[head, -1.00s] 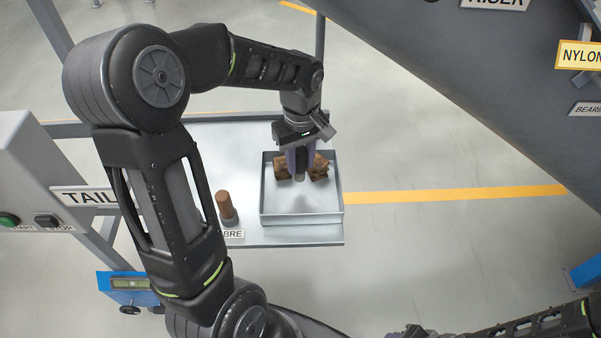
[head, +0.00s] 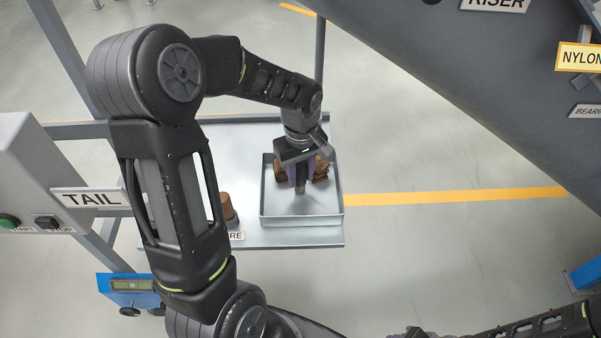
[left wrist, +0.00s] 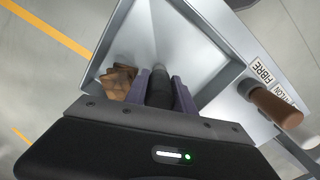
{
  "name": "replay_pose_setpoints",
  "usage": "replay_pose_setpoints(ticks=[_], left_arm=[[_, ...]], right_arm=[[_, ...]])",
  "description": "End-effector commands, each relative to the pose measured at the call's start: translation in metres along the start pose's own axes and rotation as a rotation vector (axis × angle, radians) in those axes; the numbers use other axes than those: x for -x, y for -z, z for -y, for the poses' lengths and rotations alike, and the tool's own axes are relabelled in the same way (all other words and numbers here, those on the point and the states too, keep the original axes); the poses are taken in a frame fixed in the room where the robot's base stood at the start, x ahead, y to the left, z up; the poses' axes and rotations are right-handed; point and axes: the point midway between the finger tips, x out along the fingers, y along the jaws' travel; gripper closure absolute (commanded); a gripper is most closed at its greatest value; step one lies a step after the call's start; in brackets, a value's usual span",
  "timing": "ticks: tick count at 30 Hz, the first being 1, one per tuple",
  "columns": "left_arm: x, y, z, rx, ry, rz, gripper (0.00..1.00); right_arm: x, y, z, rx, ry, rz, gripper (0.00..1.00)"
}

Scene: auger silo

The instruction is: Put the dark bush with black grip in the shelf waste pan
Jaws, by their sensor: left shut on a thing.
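My left gripper (head: 301,178) points down over the shelf waste pan (head: 302,221), a square grey tray. It is shut on the dark bush with black grip (left wrist: 160,94), whose black shaft sits between the purple fingers in the left wrist view. The bush's grey end (head: 300,190) points down into the pan; I cannot tell whether it touches the floor. The pan also shows in the left wrist view (left wrist: 205,42). My right arm is at the lower right; its gripper end (head: 412,333) is cut off and unclear.
Brown lumps (head: 321,168) lie in the pan beside the fingers. A brown-handled bush (left wrist: 275,105) stands on the shelf (head: 205,140) by the FIBRE label (left wrist: 261,71), partly behind my left arm in the head view. The pan's front half is clear. A grey sloped housing (head: 450,60) is at upper right.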

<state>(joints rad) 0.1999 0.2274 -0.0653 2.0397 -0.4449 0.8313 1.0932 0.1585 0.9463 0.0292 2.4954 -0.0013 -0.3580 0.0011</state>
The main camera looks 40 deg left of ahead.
Motion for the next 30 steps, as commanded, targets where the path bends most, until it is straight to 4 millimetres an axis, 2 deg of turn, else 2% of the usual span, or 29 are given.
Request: replay_pose_setpoints(ticks=[2,3,6,14,19,23,30], left_arm=[[-0.004,0.0,0.0,0.0,0.0,0.0,1.0],[-0.003,0.0,0.0,0.0,0.0,0.0,0.68],[-0.003,0.0,0.0,0.0,0.0,0.0,0.61],[-0.002,0.0,0.0,0.0,0.0,0.0,0.61],[0.007,0.001,-0.001,0.0,-0.002,-0.002,0.61],[0.027,0.001,-0.001,0.001,-0.004,-0.004,0.61],[0.077,0.001,-0.001,0.0,-0.004,-0.004,0.61]], right_arm=[[-0.004,0.0,-0.001,0.0,0.0,0.0,0.64],[-0.003,0.0,-0.001,0.0,0.0,0.0,0.64],[-0.002,0.0,-0.001,0.0,0.0,0.0,0.64],[-0.002,0.0,-0.001,0.0,0.0,0.0,0.64],[0.001,0.0,0.0,0.0,0.0,0.0,0.64],[0.001,0.0,0.0,0.0,0.0,0.0,0.64],[0.002,0.0,0.001,0.0,0.0,0.0,0.64]])
